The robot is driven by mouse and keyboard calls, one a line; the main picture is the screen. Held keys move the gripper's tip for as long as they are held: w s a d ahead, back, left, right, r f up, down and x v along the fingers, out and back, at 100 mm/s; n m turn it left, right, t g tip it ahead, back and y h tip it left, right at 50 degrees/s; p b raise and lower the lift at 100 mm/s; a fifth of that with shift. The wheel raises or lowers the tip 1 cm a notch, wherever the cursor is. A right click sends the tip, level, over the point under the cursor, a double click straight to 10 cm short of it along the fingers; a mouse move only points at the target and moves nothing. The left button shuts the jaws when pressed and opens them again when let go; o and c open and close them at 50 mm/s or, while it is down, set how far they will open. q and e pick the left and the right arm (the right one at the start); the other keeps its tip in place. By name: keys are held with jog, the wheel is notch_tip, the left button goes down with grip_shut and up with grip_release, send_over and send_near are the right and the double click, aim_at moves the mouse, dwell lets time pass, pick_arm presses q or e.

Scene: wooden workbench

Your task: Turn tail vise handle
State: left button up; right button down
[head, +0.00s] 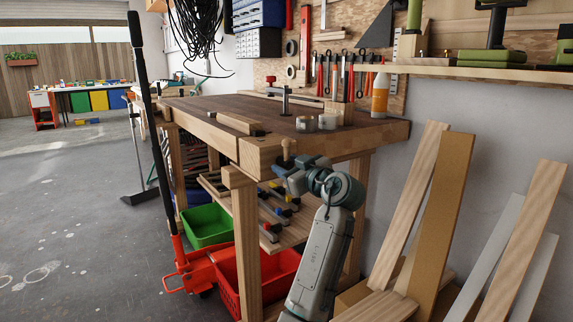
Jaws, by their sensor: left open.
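The wooden workbench (185,108) stands in the middle of the head view. A small tan wooden handle (288,147) stands out at its near end, by the tail vise (262,152) at the corner. My left gripper (281,170) is open, right at the lower part of the handle. The handle's upper end shows above the gripper. Its lower part is hidden, and I cannot tell whether the fingers touch it. My right gripper is not in view.
Clamps (282,205) lie on the lower shelf. A red crate (224,283) and green crate (207,226) sit below. Planks (440,220) lean at the right wall.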

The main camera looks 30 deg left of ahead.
pick_arm(q)
jog(key=p+v, duration=0.1)
jog(key=v, duration=0.8)
jog(key=shift+s+d+p, duration=0.2)
jog(key=shift+d+p, duration=0.1)
jog(key=shift+d, duration=0.05)
